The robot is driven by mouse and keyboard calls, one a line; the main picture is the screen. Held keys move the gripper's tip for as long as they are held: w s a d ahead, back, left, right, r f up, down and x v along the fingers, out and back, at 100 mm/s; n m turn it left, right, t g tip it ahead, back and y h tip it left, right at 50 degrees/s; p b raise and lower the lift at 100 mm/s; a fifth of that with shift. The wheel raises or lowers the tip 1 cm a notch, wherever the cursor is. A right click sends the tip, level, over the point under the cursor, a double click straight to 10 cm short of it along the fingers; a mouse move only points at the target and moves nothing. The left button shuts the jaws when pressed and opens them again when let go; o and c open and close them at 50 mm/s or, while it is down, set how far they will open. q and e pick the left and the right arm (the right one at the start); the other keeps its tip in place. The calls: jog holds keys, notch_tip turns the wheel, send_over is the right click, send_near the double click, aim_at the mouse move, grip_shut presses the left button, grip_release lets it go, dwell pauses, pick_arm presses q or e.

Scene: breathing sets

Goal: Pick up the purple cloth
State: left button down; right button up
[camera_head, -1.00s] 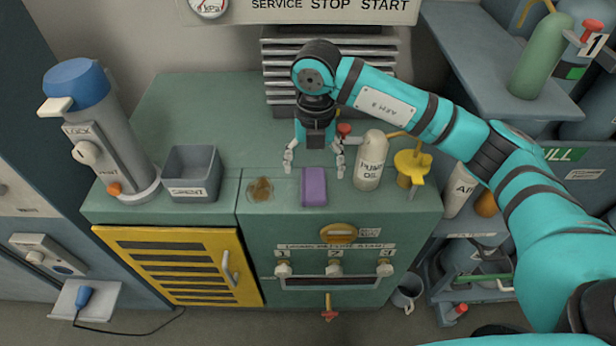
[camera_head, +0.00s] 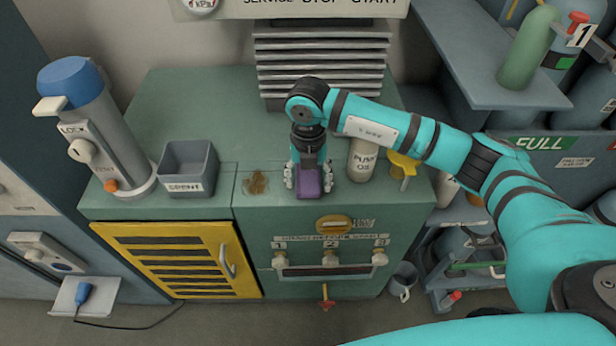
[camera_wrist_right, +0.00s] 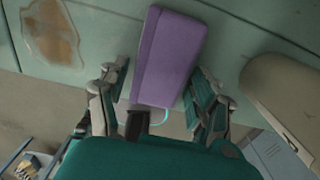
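The purple cloth (camera_head: 308,183) is a folded block lying on the green cabinet top near its front edge. It also shows in the right wrist view (camera_wrist_right: 168,58), between the finger pairs. My right gripper (camera_head: 308,180) is lowered over it from behind, with fingers on both sides of the cloth. In the right wrist view the right gripper (camera_wrist_right: 160,98) is open, with a gap between each finger and the cloth. My left gripper is not in view.
A brown stain (camera_head: 256,184) lies left of the cloth. A grey bin (camera_head: 188,170) stands further left. A pump oil bottle (camera_head: 362,160) and a yellow object (camera_head: 403,167) stand close on the right. The cabinet top (camera_head: 215,125) behind is clear.

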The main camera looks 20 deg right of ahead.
aim_at(309, 185)
jog(key=c, duration=0.8)
jog(key=shift+r, duration=0.55)
jog(key=shift+s+a+r+b, duration=0.1)
jog(key=shift+s+r+b, duration=0.2)
jog(key=shift+r, duration=0.3)
jog(key=shift+s+a+r+b, duration=0.15)
jog(key=shift+s+r, duration=0.15)
jog(key=shift+r, duration=0.3)
jog(key=s, duration=0.5)
jog(key=s+a+r+b, duration=0.1)
jog(key=s, duration=0.3)
jog(key=s+a, duration=0.1)
jog(key=s, duration=0.4)
jog(key=shift+s+r+b, duration=0.25)
jog(key=shift+s+b, duration=0.1)
